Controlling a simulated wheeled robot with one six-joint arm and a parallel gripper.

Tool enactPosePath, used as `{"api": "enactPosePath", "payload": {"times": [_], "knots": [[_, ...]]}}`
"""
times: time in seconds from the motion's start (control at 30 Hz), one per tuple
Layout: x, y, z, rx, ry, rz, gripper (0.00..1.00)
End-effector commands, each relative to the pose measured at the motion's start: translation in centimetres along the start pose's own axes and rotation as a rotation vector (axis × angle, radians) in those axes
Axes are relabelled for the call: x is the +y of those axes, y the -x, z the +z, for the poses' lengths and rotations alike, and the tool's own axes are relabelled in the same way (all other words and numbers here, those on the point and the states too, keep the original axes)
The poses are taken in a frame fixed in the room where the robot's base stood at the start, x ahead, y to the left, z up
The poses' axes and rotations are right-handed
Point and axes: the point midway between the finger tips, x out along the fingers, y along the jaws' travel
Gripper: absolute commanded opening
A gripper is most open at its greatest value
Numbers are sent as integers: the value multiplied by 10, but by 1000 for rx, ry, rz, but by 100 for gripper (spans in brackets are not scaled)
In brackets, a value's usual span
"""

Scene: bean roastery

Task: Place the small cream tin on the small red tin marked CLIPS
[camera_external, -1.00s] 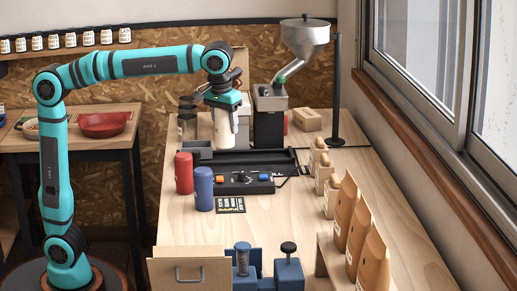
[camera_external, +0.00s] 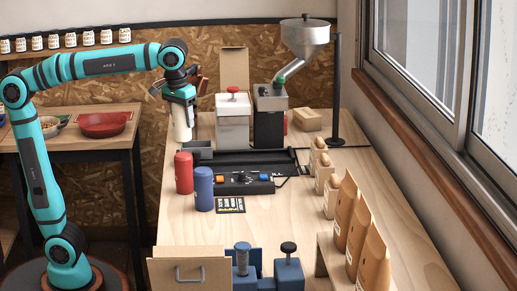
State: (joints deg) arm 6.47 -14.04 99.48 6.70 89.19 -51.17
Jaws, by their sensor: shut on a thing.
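The cream tin (camera_external: 181,124) is a pale upright cylinder held in my gripper (camera_external: 181,106), which is shut on it from above. A red tin (camera_external: 184,174) stands upright on the bench, at the left edge. The cream tin's bottom shows just above the red tin's top in the picture, with a small gap. How far behind the red tin it hangs is hard to tell. I cannot read any CLIPS marking on the red tin.
A blue tin (camera_external: 204,189) stands close to the right of the red tin. A black tray (camera_external: 245,160) and a control box (camera_external: 245,184) lie behind and right. A white box with a red knob (camera_external: 233,117) and a grinder (camera_external: 270,115) stand further back.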

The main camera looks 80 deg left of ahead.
Motion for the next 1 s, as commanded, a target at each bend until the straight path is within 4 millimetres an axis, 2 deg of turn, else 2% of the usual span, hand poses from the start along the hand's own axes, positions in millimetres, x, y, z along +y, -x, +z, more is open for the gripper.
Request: {"api": "enactPosePath", "payload": {"times": [0.23,0.5,0.87,0.9,1.0], "knots": [[0,-16,2,0,0,0,22],[0,-48,7,0,0,0,22],[0,-52,8,0,0,0,22],[0,-52,8,0,0,0,54],[0,-52,8,0,0,0,74]]}}
